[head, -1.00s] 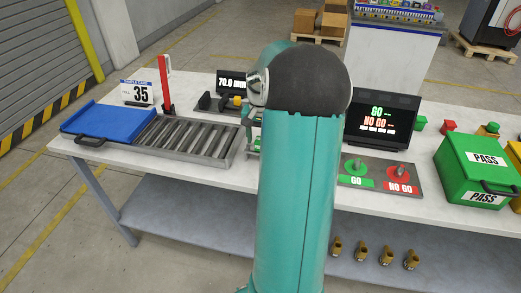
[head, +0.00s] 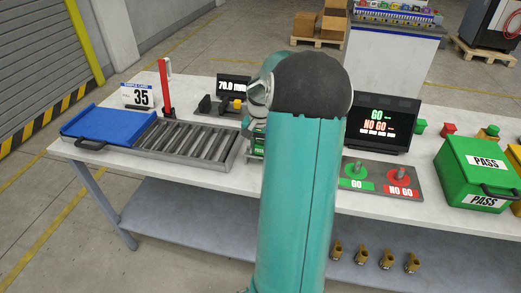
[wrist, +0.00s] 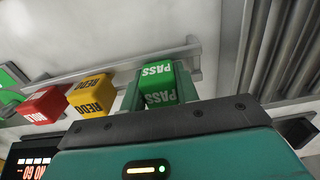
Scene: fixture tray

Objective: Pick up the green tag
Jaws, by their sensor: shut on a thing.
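The green tag (wrist: 158,84), a block lettered PASS, is between the fingers of my gripper (wrist: 160,88) in the wrist view. My gripper is shut on it. I cannot tell whether the tag still touches the grey rack (wrist: 112,70) behind it. In the head view my arm hides most of the gripper and the tag, next to the right end of the roller tray.
A yellow REDO tag (wrist: 91,95) and a red HOLD tag (wrist: 44,105) are left of the green one in the wrist view. The roller tray (head: 190,138) is close by on the left. A GO/NO GO gauge plate (head: 381,178) and display (head: 383,124) stand right of my arm.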

